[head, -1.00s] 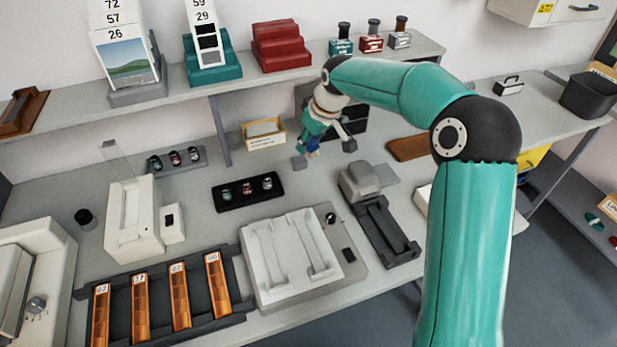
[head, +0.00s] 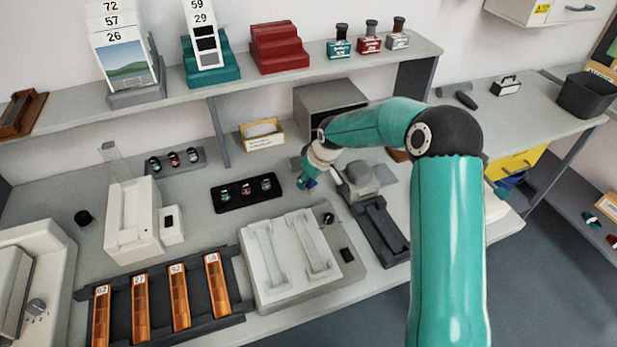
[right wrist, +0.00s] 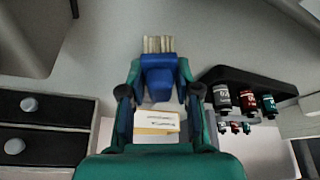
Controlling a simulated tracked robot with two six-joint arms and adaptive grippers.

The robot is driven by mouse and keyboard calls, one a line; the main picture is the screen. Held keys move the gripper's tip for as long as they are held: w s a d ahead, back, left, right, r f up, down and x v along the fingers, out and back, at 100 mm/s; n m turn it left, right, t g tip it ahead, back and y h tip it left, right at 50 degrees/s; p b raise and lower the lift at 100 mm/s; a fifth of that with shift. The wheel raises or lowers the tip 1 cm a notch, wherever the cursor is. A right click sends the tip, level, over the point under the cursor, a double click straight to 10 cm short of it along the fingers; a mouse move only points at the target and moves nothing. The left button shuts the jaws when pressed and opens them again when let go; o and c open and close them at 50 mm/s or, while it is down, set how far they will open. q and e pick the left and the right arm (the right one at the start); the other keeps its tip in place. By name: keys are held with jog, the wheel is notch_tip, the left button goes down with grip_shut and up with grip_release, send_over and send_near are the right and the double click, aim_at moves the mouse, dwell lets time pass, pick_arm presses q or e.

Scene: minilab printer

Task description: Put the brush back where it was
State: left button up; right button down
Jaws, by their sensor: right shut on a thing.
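The brush (right wrist: 158,46) has a blue body and pale bristles. In the right wrist view it is between the two fingers of my right gripper (right wrist: 157,75), which is shut on it, with the bristles pointing away from the wrist. In the head view my right gripper (head: 307,181) is above the bench, between the black tray of small bottles and the grey device with a dark track. Only a little of the brush's blue shows there, and its bristles are not clear. My left gripper is not in view.
The black bottle tray (head: 247,193) lies left of my right gripper, and the grey device (head: 362,180) right of it. A white plate unit (head: 290,255) stands in front. A small labelled box (head: 263,136) and a grey cabinet (head: 327,98) are behind.

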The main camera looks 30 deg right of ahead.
jog(key=shift+f, duration=0.1)
jog(key=c, duration=0.8)
grip_release()
jog(key=shift+r, duration=0.2)
jog(key=b+v, duration=0.1)
jog(key=v, duration=1.1)
